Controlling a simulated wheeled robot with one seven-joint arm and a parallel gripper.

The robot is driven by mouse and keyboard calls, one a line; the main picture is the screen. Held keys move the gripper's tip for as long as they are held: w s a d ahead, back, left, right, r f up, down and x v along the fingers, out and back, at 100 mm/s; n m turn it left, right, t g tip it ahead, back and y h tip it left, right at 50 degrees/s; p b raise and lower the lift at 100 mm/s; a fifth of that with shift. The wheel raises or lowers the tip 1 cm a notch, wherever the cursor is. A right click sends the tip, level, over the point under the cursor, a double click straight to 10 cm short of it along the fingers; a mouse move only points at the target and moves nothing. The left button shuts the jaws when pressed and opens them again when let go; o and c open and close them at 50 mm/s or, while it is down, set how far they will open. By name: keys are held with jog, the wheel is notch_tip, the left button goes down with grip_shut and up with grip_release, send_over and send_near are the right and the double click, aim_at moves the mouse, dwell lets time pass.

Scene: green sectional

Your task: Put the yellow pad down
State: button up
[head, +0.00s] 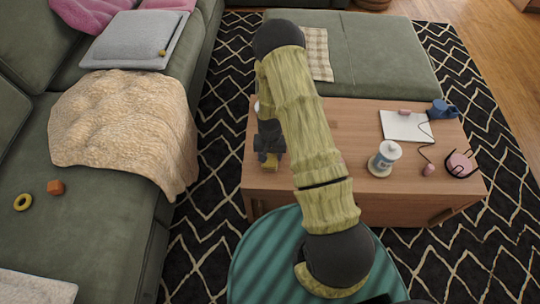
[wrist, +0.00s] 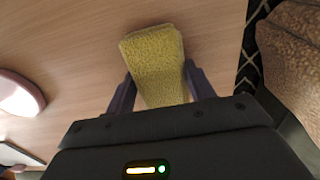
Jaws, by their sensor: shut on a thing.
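The yellow pad (wrist: 152,62) is a rough rectangular block between the two dark fingers of my gripper (wrist: 157,88) in the wrist view. My gripper is shut on it, with a finger against each side. In the head view a small part of the yellow pad (head: 270,163) shows below my gripper (head: 268,152), over the left end of the wooden table (head: 340,118). I cannot tell whether the pad touches the tabletop. My arm hides part of the table in the head view.
The green sofa (head: 85,220) with a beige blanket (head: 120,125) lies left. Wood around the pad looks bare.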

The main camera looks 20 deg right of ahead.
jog(key=o, duration=1)
jog(key=shift+o, duration=0.2)
jog(key=shift+w, duration=0.15)
jog(key=shift+a+f, duration=0.1)
jog(key=shift+a, duration=0.1)
jog(key=shift+s+d, duration=0.2)
jog(key=shift+d, duration=0.15)
jog(key=shift+a, duration=0.15)
